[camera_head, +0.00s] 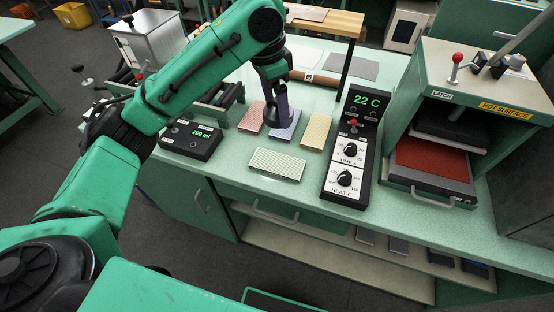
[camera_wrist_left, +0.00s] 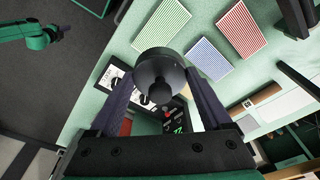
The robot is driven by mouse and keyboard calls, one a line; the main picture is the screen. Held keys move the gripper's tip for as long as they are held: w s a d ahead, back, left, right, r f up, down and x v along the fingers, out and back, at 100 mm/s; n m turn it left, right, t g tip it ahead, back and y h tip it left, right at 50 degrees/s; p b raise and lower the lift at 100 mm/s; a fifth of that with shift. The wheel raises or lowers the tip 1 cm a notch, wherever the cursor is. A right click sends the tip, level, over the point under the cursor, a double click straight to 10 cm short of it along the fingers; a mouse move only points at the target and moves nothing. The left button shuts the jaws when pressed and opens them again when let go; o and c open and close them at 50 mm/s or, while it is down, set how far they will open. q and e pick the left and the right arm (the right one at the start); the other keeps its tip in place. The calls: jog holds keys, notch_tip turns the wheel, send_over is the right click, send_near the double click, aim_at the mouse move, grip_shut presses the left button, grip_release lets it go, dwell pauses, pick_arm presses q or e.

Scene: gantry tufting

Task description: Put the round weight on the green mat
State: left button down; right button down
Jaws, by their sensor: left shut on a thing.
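The round weight (camera_wrist_left: 158,75) is a dark disc with a knob, between the fingers of my left gripper in the left wrist view. My left gripper (camera_wrist_left: 163,80) is shut on it. In the head view my left gripper (camera_head: 281,116) points down over the blue mat (camera_head: 285,126), and I cannot make out the weight there. The green mat (camera_head: 277,165) lies pale and striped, nearer the bench's front edge; it also shows in the left wrist view (camera_wrist_left: 160,20), just beyond the weight. How high the weight hangs is hard to tell.
A pink mat (camera_head: 251,118) and a yellow mat (camera_head: 316,131) flank the blue one. A control panel (camera_head: 350,150) reading 22 C stands right of the mats. A black box (camera_head: 190,140) stands left. A heat press (camera_head: 430,165) is at the far right.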

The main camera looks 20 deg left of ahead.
aim_at(279, 162)
pick_arm(q)
notch_tip(279, 162, down, 17)
jog(key=shift+w+f+p, duration=0.1)
jog(key=shift+w+p, duration=0.05)
jog(key=shift+p, duration=0.35)
grip_release()
notch_tip(279, 162, up, 12)
jog(key=s+a, duration=0.1)
jog(key=shift+s+a+b, duration=0.15)
jog(key=shift+b, duration=0.15)
pick_arm(e)
jog(key=shift+d, duration=0.3)
